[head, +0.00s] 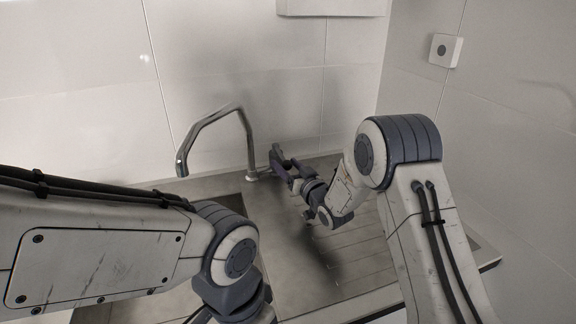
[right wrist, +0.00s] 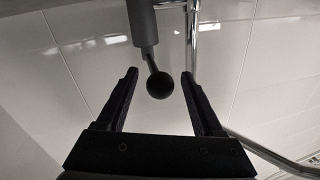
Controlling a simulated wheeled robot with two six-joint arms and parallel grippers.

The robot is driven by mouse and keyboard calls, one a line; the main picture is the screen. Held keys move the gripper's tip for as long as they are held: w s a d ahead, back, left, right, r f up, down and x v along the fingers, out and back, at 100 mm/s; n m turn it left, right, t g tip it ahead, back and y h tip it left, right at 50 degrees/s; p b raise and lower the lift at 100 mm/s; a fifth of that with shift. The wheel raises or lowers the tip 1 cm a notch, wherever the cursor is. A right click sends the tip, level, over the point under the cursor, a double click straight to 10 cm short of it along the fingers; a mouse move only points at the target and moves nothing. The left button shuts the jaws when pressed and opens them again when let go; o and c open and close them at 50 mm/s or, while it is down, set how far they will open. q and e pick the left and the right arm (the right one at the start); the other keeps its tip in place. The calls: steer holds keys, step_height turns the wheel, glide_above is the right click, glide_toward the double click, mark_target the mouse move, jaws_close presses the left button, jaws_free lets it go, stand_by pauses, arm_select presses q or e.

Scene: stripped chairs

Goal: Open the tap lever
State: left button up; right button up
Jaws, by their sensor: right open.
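The tap (head: 216,113) is a bent metal pipe rising from the sink top, its spout end pointing down at the left. In the right wrist view, the tap lever (right wrist: 159,85) is a short thin stem with a dark ball on its end, coming out of a grey cylinder (right wrist: 142,26). My right gripper (head: 277,160) is at the right of the tap base. It is open, and in the right wrist view its two fingers (right wrist: 160,75) appear on either side of the ball, with gaps. The lever is hard to make out in the head view. My left gripper is out of view.
The sink basin (head: 232,204) lies below the spout, partly hidden by my left arm. A ribbed drainboard (head: 352,244) lies below my right arm. Tiled walls stand close behind and to the right. A small white box (head: 445,50) is on the right wall.

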jaws_close()
stand_by(1.3)
